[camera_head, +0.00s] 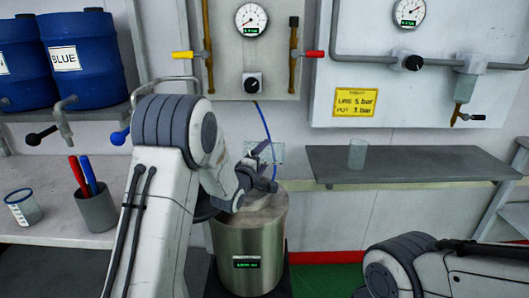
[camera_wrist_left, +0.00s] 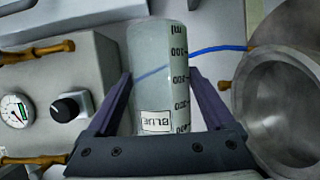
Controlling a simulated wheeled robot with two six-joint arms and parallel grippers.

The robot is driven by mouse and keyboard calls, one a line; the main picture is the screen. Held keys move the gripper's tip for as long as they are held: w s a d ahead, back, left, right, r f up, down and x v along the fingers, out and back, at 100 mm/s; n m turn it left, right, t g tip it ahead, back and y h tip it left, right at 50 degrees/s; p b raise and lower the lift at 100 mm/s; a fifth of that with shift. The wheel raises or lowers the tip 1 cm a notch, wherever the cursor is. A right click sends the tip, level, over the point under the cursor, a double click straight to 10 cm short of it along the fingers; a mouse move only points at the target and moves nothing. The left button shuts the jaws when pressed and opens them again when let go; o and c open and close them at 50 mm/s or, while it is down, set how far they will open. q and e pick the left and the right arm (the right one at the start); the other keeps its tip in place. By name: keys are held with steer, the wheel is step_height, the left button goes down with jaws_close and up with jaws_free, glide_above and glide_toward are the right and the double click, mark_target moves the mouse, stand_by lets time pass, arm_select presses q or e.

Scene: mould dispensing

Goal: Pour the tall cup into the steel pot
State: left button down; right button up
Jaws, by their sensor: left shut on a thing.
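My left gripper (camera_head: 258,172) is over the far rim of the steel pot (camera_head: 250,240) in the head view. It is shut on the tall cup (camera_wrist_left: 160,65), a translucent cup with ml marks and a BLUE label, held between the two fingers (camera_wrist_left: 160,98) in the left wrist view. The open pot (camera_wrist_left: 292,100) lies to the right of the cup there, apart from it in the picture. The cup is hard to make out in the head view. I cannot tell its fill or its tilt. My right gripper is out of view.
A small clear cup (camera_head: 357,153) stands on the grey shelf (camera_head: 420,166). On the left bench are a labelled cup (camera_head: 24,209) and a holder (camera_head: 97,210) with pens. Blue barrels (camera_head: 80,55) with taps stand above. A blue hose (camera_head: 266,130) hangs behind the gripper.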

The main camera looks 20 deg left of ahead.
arm_select(q)
steer(key=m+g+p, duration=0.1)
steer(key=m, duration=0.1)
steer(key=r+m+g+p, duration=0.1)
steer(key=m+p, duration=0.1)
steer(key=shift+m+y, duration=0.3)
steer(key=shift+m, duration=0.1)
steer(key=m+g+y+p, duration=0.1)
steer(key=m, duration=0.1)
steer(key=shift+d+r+m, duration=0.1)
steer(key=shift+m, duration=0.2)
steer(key=shift+r+m+g+y+p, duration=0.15)
steer(key=shift+m+g+y+p, duration=0.15)
steer(key=shift+m+y+p, duration=0.35)
steer(key=shift+r+m+g+y+p, duration=0.1)
steer(key=shift+m+g+y+p, duration=0.3)
steer(key=shift+m+p, duration=0.55)
steer(key=m+y+p, duration=0.1)
steer(key=p, duration=0.3)
steer(key=shift+r+m+y+p, duration=0.1)
steer(key=shift+m+y+p, duration=0.15)
steer(key=shift+m+p, duration=0.15)
steer(key=shift+m+g+p, duration=0.3)
steer(key=shift+p, duration=0.1)
